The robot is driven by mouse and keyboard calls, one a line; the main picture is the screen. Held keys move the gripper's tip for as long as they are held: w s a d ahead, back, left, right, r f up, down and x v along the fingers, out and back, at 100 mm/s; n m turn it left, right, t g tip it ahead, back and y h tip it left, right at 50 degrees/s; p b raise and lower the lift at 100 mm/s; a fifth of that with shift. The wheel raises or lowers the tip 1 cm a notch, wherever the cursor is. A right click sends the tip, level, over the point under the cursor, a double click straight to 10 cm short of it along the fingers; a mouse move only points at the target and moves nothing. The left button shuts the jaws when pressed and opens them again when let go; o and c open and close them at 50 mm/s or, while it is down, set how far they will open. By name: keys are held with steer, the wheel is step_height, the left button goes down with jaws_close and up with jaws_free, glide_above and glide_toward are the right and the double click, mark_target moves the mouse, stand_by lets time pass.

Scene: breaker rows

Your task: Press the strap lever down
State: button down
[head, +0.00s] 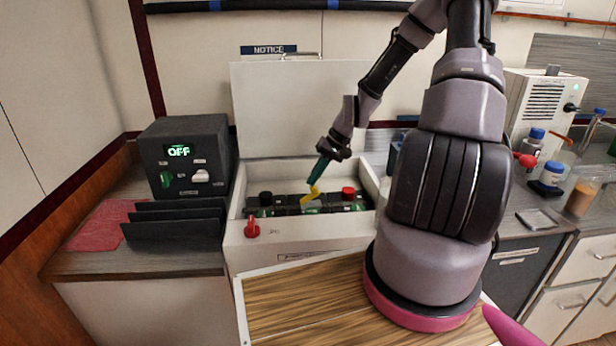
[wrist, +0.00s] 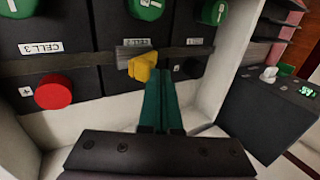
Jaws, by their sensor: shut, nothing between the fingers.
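The yellow strap lever (head: 309,196) stands tilted over the row of black cells inside the open white box. In the wrist view the yellow lever (wrist: 143,68) is beside a dark strap (wrist: 190,55) that runs across the cell fronts. My gripper (head: 312,184) has teal fingers, shut and empty, reaching down into the box from above. In the wrist view its fingertips (wrist: 165,75) are right at the lever's side and partly overlap it. I cannot tell whether they touch it.
The white box (head: 290,256) has a raised lid (head: 300,110) behind and a red knob (head: 252,228) on its front rim. A red cap (head: 348,193) and black cap (head: 266,198) stick up inside. A black unit (head: 185,158) reading OFF stands at left.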

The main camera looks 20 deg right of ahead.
mark_target(317, 189)
steer(key=y, duration=0.1)
steer(key=d+f+y, duration=0.1)
steer(key=d+y, duration=0.1)
steer(key=shift+s+d+f+t, duration=0.15)
steer(key=shift+s+f+t, duration=0.1)
steer(key=shift+t, duration=0.05)
steer(key=shift+s+d+f+y, duration=0.1)
steer(key=shift+d+f+y, duration=0.5)
steer(key=shift+y, duration=0.4)
steer(key=shift+s+d+f, duration=0.1)
steer(key=shift+d+f, duration=0.3)
steer(key=shift+f, duration=0.1)
steer(key=shift+d+f, duration=0.1)
steer(key=shift+f, duration=0.05)
